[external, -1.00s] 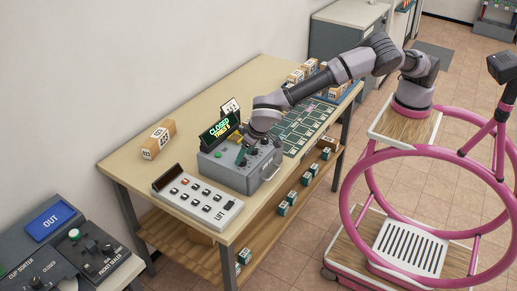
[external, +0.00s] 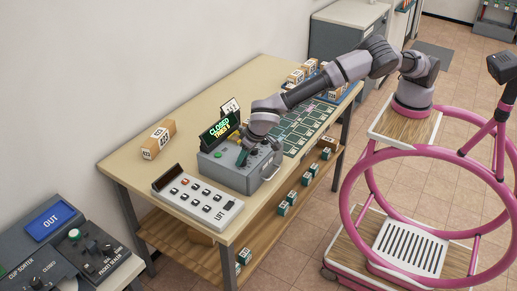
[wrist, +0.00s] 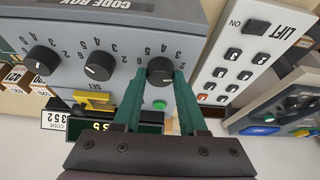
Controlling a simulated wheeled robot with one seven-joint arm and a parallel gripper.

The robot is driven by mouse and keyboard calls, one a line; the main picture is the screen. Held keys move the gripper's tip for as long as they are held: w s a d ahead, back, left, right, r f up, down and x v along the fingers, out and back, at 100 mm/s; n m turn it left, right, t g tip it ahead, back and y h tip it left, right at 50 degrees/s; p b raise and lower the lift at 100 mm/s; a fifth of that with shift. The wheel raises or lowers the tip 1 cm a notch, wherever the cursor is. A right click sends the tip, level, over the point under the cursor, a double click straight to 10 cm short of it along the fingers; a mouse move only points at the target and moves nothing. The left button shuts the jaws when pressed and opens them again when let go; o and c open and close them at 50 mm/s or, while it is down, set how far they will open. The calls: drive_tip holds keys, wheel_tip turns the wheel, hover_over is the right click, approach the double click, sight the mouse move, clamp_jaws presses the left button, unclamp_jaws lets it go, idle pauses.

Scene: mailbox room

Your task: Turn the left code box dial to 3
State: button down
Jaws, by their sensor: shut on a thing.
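The grey code box (external: 232,176) sits on the table and shows upside down in the wrist view (wrist: 200,22). Its three black dials stand in a row. The left code box dial (wrist: 160,69), rightmost in the wrist view, is between the green fingers of my gripper (wrist: 160,78), which is shut on it. Part of its number ring is hidden by the fingers, and I cannot read its setting surely. The middle dial (wrist: 98,66) and the far dial (wrist: 40,60) are untouched.
A white LIFT keypad (external: 198,198) lies close beside the box. A green button (wrist: 160,104) and a yellow part (wrist: 95,100) are near the fingers. A card marked 352 (wrist: 66,121) stands behind. Cartons (external: 158,139) lie on the table.

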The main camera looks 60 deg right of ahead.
drive_tip(key=n, duration=0.2)
drive_tip(key=n+y, duration=0.1)
drive_tip(key=n, duration=0.1)
drive_tip(key=shift+d+n+y, duration=0.2)
drive_tip(key=shift+n+y, duration=0.1)
drive_tip(key=shift+n+g+y, duration=0.4)
drive_tip(key=shift+n+y, duration=0.1)
drive_tip(key=shift+n, duration=0.9)
drive_tip(key=shift+c, duration=2.3)
unclamp_jaws()
drive_tip(key=v, duration=1)
drive_tip(key=shift+d+r, duration=0.15)
drive_tip(key=shift+r, duration=0.25)
